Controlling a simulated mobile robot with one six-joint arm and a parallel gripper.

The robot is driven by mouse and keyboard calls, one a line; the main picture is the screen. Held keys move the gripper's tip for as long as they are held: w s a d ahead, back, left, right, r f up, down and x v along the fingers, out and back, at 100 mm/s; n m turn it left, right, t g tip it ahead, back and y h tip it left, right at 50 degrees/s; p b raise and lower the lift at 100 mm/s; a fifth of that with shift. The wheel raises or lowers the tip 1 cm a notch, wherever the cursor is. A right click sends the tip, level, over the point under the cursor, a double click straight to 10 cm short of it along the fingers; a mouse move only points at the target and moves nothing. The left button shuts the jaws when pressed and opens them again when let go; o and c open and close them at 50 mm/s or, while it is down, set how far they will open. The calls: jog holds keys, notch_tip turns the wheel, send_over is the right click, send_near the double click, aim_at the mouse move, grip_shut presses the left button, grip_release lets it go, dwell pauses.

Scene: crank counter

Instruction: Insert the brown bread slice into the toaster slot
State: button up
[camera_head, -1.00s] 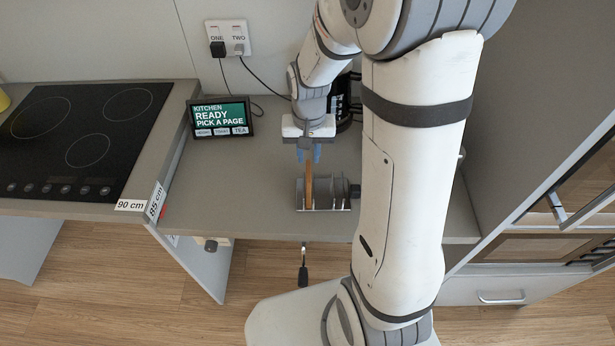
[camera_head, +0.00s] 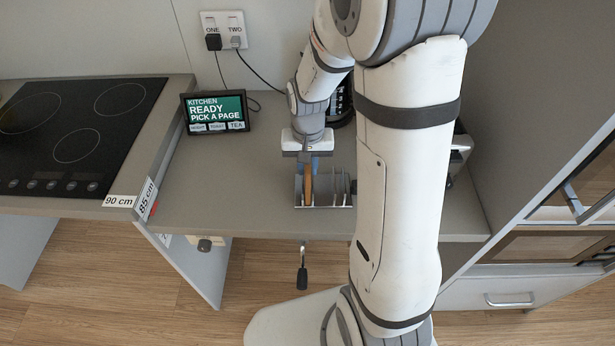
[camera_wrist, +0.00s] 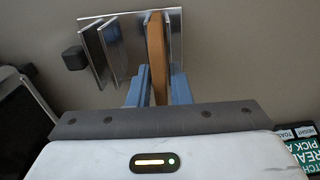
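The brown bread slice (camera_head: 308,186) stands upright at the left end of a metal rack (camera_head: 325,206) on the counter. In the wrist view the slice (camera_wrist: 158,55) is seen edge-on between my gripper's blue fingers. My gripper (camera_head: 311,166) points down at the slice from behind; its fingers (camera_wrist: 159,88) lie against both faces with no clear gap. The slice is still among the rack's dividers. A metal and black appliance (camera_head: 460,150), possibly the toaster, is mostly hidden behind my arm; its slots cannot be seen. A dark, pale-rimmed object (camera_wrist: 22,115) at the wrist view's left may be the same appliance.
A kitchen tablet (camera_head: 216,112) stands on the counter (camera_head: 225,190) at left, below a wall outlet (camera_head: 223,30) with cables. A black appliance (camera_head: 343,105) stands behind my wrist. A hob (camera_head: 75,130) is far left. A crank handle (camera_head: 302,278) hangs below the counter's front edge.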

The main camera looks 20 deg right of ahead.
grip_shut()
jog(key=shift+r+p, duration=3.15)
jog(key=shift+r, duration=1.2)
jog(key=shift+f, duration=0.1)
